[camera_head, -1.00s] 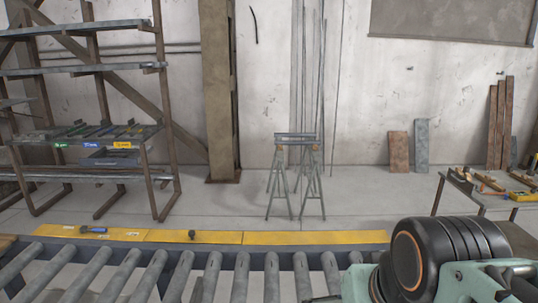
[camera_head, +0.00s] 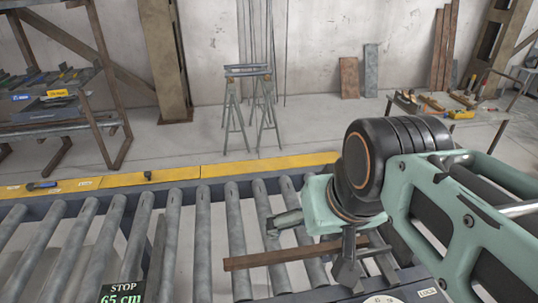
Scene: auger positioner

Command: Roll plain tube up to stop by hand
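My arm comes in from the right of the head view, and a thick black wrist joint covers part of the roller bed. My gripper (camera_head: 285,222) shows only in part, low over the rollers; whether its fingers are open or shut is unclear. A long brown bar (camera_head: 265,259) lies across the rollers just below it; I cannot tell whether it is the plain tube or part of the stop. A sign (camera_head: 122,294) at the bottom edge reads STOP 65 cm. A grey lever-like part (camera_head: 348,268) stands beside the bar's right end, partly hidden by my arm.
The grey roller conveyor (camera_head: 180,235) runs across the foreground, with a yellow strip (camera_head: 225,170) along its far edge. A LOCK label (camera_head: 428,292) sits at the lower right. Beyond are trestles (camera_head: 250,110), a shelf rack at left and a tool bench (camera_head: 470,115).

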